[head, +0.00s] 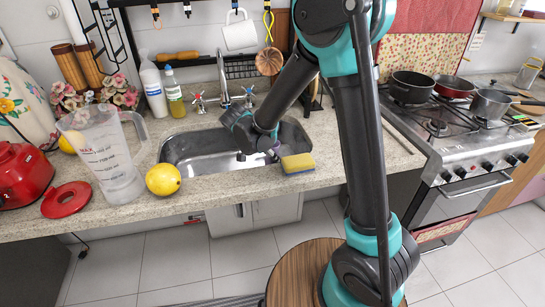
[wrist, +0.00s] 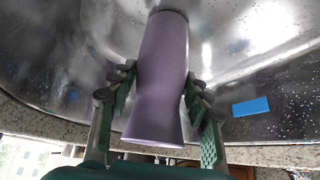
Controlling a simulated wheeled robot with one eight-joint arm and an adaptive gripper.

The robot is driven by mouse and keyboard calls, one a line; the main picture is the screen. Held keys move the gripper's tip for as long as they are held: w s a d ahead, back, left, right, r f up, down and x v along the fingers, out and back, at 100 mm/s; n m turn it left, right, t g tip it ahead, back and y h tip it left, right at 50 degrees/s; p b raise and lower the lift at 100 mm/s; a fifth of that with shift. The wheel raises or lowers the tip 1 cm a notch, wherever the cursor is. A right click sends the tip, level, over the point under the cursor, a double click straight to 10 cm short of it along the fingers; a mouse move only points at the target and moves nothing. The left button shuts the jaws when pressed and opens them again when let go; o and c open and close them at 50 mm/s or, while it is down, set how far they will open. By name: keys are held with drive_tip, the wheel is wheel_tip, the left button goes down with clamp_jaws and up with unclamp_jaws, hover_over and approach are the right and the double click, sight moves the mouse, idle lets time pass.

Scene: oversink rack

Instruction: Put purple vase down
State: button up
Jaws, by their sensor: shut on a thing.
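The purple vase (wrist: 162,65) is held between the two green-padded fingers of my gripper (wrist: 158,88) in the wrist view, one finger on each side. In the head view my gripper (head: 262,149) is low over the right part of the metal sink (head: 195,155). Only a small purple bit of the vase (head: 275,153) shows there, by the sink's front edge. I cannot tell whether the vase touches the sink.
A yellow sponge (head: 298,163) lies on the counter right of my gripper. A lemon (head: 163,179) and a clear measuring jug (head: 107,155) stand left of the sink. The faucet (head: 222,80) rises behind it. The stove (head: 450,135) is at right.

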drive_tip(key=shift+f, duration=0.1)
drive_tip(key=o, duration=1.5)
drive_tip(key=v, duration=1.2)
